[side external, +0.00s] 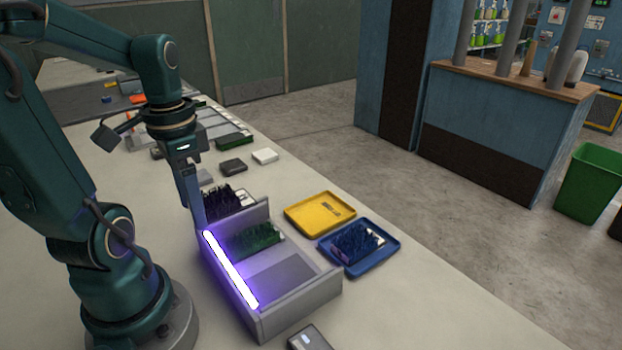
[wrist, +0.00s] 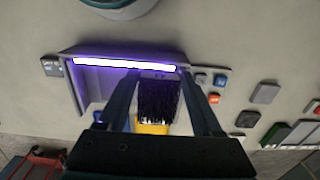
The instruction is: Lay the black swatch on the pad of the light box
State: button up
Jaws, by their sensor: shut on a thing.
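The black swatch (side external: 222,200) is a tufted black piece on a pale backing. My gripper (side external: 198,215) is shut on it at the far end of the light box (side external: 303,302). In the wrist view the swatch (wrist: 158,98) sits between the two fingers of my gripper (wrist: 160,80), close to the lit tube. The box's far wall hides its lower edge in the side view, so its height is unclear. Inside the box, a green swatch (side external: 254,240) lies beside a bare dark grey pad area (side external: 283,276). The glowing violet tube (side external: 230,270) runs along the near-left side.
A yellow tray (side external: 320,213) is empty apart from a label. A blue tray (side external: 375,258) holds a dark blue swatch (side external: 357,240). Small blocks, including a white one (side external: 265,156), lie beyond the box. A grey device (side external: 308,339) lies by its near end.

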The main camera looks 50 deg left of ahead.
send_over(256, 295)
notch_tip(256, 295, down, 7)
jog(key=shift+s+r, duration=0.1)
jog(key=shift+f, duration=1.95)
jog(key=o, duration=1.3)
jog(key=shift+f, duration=0.1)
notch_tip(256, 295, up, 15)
jog(key=d+t, duration=0.1)
jog(key=t, duration=0.4)
jog(key=shift+s+f+t, duration=0.15)
jog(key=shift+s+t, duration=0.1)
jog(key=shift+t, duration=0.05)
